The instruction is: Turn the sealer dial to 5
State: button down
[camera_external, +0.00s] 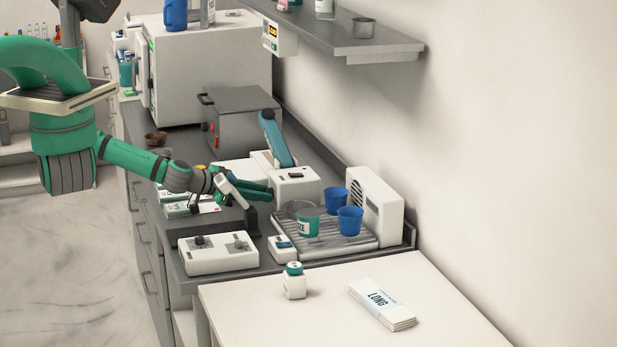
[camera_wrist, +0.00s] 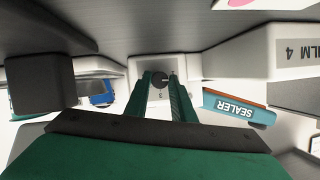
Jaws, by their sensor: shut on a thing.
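The sealer (camera_external: 297,187) is a white box on the counter with a raised teal-blue arm (camera_external: 275,138). Its arm also shows in the wrist view, lettered SEALER upside down (camera_wrist: 240,108). The dial (camera_wrist: 159,78) is a small dark round knob on the sealer's white face in the wrist view. A mark like a 3 shows beside it. My gripper (camera_wrist: 160,80) has its two green fingers on either side of the dial and is shut on it. In the external view my gripper (camera_external: 271,191) reaches the sealer's left side and hides the dial. The dial's exact setting is unclear.
A ribbed tray (camera_external: 340,247) with two blue cups (camera_external: 350,221) and a labelled tin (camera_external: 308,223) stands right of the gripper. A white control box (camera_external: 218,254) is in front. A grey box with red switches (camera_external: 240,116) stands behind. A shelf (camera_external: 365,47) hangs above.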

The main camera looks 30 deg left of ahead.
jog(key=shift+m+t+y, duration=0.5)
jog(key=shift+m+t, duration=0.4)
jog(key=shift+m, duration=0.6)
jog(key=c, duration=1.5)
grip_release()
jog(key=shift+s, duration=0.1)
jog(key=v, duration=1)
jog(key=shift+s+a, duration=0.1)
jog(key=shift+s, duration=0.3)
